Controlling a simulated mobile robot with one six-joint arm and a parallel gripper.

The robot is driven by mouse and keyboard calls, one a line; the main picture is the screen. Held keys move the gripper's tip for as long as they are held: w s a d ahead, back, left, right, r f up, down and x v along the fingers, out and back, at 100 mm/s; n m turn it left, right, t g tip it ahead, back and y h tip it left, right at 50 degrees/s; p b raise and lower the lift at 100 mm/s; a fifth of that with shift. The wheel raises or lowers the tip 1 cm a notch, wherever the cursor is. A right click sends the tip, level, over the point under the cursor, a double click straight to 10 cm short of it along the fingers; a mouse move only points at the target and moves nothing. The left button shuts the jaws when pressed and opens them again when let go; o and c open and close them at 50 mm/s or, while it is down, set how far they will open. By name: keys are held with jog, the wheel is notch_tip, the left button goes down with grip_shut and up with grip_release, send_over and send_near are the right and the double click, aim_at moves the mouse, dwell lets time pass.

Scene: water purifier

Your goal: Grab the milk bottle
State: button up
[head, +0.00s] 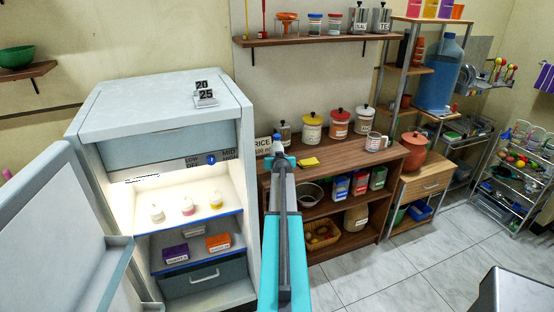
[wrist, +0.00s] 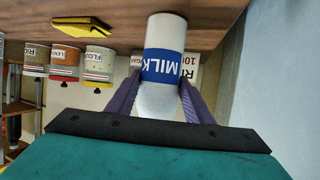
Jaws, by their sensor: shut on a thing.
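The milk bottle (wrist: 165,30) is white with a blue label reading MILK. In the wrist view, which looks upside down, it stands between the two purple fingers of my gripper (wrist: 158,100). The fingers are shut on its sides. Its far end lies against or close to the brown wooden counter; I cannot tell if they touch. In the head view my gripper (head: 281,158) is at the left end of the wooden counter, and my arm hides most of the bottle. A small blue bit shows just beyond the gripper.
Labelled jars (head: 312,128) and a yellow pad (head: 309,161) stand on the wooden counter (head: 345,158). A RICE label is close behind the bottle. The open fridge (head: 175,120) with small cups inside is on the left, its door (head: 55,235) swung out.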

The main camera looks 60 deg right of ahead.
jog(key=shift+r, duration=0.2)
jog(key=a+f+b+v, duration=0.1)
jog(key=b+v, duration=0.5)
jog(key=v, duration=1)
jog(key=shift+s+a+f, duration=0.15)
jog(key=shift+f, duration=0.1)
